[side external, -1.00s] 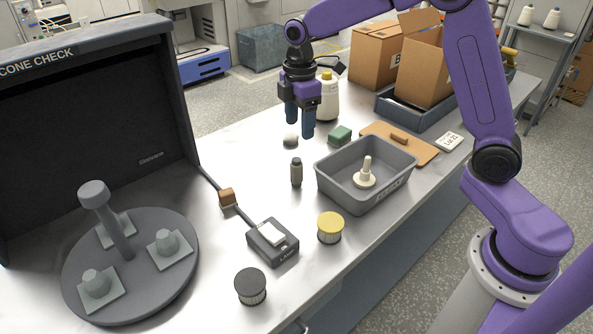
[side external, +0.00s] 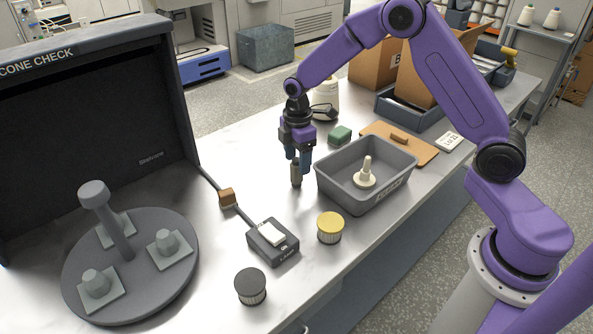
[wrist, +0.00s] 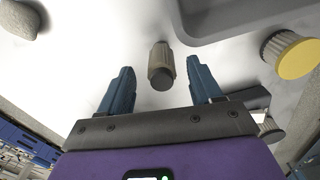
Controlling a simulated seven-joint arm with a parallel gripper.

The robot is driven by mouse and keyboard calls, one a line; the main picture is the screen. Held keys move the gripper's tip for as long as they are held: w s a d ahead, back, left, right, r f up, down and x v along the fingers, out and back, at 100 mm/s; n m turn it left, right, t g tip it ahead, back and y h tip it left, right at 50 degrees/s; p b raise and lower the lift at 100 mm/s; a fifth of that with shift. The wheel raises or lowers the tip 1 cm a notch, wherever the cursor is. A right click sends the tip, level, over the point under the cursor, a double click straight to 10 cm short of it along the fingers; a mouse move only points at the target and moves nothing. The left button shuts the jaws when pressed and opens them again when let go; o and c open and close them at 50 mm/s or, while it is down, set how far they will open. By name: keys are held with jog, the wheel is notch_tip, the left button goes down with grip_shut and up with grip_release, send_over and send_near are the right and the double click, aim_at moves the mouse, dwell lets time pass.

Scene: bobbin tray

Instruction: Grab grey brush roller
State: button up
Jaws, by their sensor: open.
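The grey brush roller (side external: 296,179) is a small upright grey-brown cylinder with a darker end. It stands on the white table left of the grey bin. My gripper (side external: 299,160) is open and points down right above the roller. In the side view its fingers hide the roller's top.
The grey bin (side external: 328,181) with a cream spindle (side external: 365,176) is close on the right. The round peg stand (side external: 130,290) is left.

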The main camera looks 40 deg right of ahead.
aim_at(296, 174)
jog(key=shift+a+f, duration=0.2)
jog(key=shift+f, duration=2.55)
jog(key=c, duration=1.1)
